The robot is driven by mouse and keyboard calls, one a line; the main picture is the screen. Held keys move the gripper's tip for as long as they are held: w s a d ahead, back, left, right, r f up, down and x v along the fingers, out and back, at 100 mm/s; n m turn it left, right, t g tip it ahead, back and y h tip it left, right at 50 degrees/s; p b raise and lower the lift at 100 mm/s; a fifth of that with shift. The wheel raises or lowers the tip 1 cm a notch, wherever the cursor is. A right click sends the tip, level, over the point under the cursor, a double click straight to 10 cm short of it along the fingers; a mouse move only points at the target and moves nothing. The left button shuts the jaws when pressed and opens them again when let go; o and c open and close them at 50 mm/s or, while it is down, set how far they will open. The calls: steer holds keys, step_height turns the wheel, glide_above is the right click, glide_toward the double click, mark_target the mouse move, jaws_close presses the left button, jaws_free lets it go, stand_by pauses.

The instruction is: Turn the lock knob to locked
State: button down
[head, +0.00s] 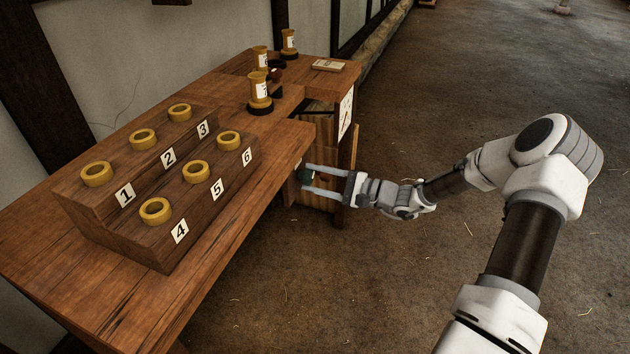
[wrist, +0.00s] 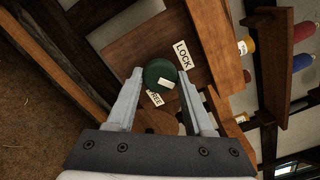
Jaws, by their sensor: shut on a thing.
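The lock knob (wrist: 157,70) is round and dark green with a pale mark on its lower right part. In the wrist view the LOCK label (wrist: 183,54) is at its upper right and the FREE label (wrist: 155,98) just below it. I cannot tell exactly which label the mark points to. My gripper (wrist: 160,75) has one finger on each side of the knob and is shut on it. In the head view my gripper (head: 310,180) reaches the knob (head: 303,175) below the bench edge, where the labels do not show.
The wooden bench (head: 225,290) carries a stepped rack (head: 150,240) with numbered places and several yellow rings. The floor (head: 480,240) right of the bench is open.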

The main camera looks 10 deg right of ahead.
steer(key=n+b, duration=0.2)
steer(key=n, duration=0.3)
steer(key=shift+f+n+b, duration=0.15)
steer(key=shift+n+b, duration=0.15)
steer(key=n+b, duration=0.2)
steer(key=n, duration=0.2)
steer(key=shift+n, duration=0.4)
steer(key=shift+r, duration=0.2)
steer(key=shift+c, duration=1.6)
jaws_free()
steer(key=shift+d, duration=0.1)
steer(key=p+v, duration=0.4)
steer(key=v, duration=1.3)
steer(key=shift+s+d, duration=0.1)
